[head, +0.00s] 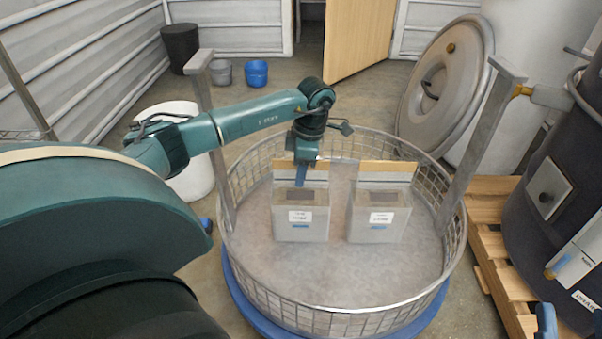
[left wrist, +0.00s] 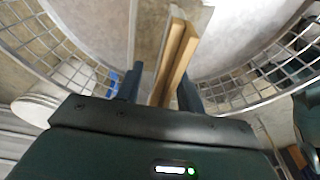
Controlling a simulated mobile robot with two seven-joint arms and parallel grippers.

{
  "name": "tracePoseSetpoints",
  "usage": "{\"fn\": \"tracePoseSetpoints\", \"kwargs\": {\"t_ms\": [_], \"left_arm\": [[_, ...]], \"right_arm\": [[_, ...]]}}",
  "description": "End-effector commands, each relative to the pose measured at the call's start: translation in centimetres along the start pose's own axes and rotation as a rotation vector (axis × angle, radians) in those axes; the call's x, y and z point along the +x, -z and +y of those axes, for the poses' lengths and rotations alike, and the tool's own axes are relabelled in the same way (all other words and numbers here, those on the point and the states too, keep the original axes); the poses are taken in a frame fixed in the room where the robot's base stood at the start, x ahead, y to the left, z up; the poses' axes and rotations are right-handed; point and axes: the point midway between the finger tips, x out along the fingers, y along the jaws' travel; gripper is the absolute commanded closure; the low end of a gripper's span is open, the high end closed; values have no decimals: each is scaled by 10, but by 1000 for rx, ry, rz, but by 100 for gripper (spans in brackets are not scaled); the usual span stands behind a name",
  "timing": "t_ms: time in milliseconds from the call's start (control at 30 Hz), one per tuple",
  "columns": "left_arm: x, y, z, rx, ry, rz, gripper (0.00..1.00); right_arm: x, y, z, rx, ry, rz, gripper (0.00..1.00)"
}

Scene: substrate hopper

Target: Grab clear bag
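Two grey, boxy bags with white labels and tan top strips stand upright in a round wire basket (head: 340,322), a left bag (head: 301,228) and a right bag (head: 377,228). Both look alike, and the small labels are not readable. My left gripper (head: 300,178) points down at the top of the left bag. In the left wrist view, its two dark fingers (left wrist: 158,90) are apart, with tan strips (left wrist: 172,65) between them and a gap beside the left finger. Two blue fingertips of my right gripper (head: 571,322) show apart at the lower right, away from the bags.
Two upright metal posts (head: 480,150) flank the basket, which rests on a blue base (head: 240,300). A large round lid (head: 445,85) leans behind it. A dark drum (head: 545,190) stands on a wooden pallet (head: 500,275) at right. A white bucket (head: 190,180) is at left.

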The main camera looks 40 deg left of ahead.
Motion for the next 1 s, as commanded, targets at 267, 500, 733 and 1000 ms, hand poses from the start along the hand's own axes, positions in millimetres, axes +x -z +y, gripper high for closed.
{"fn": "tracePoseSetpoints", "kwargs": {"t_ms": [267, 500, 733, 1000], "left_arm": [[4, 0, 0, 0, 1, 1, 62], [4, -1, 0, 0, 1, 0, 62], [4, -1, 0, 0, 1, 0, 77], [4, -1, 0, 0, 1, 0, 99]], "right_arm": [[0, 1, 0, 0, 0, 0, 59], [0, 1, 0, 0, -1, -1, 59], [0, 1, 0, 0, -1, -1, 59], [0, 1, 0, 1, -1, -2, 59]]}}
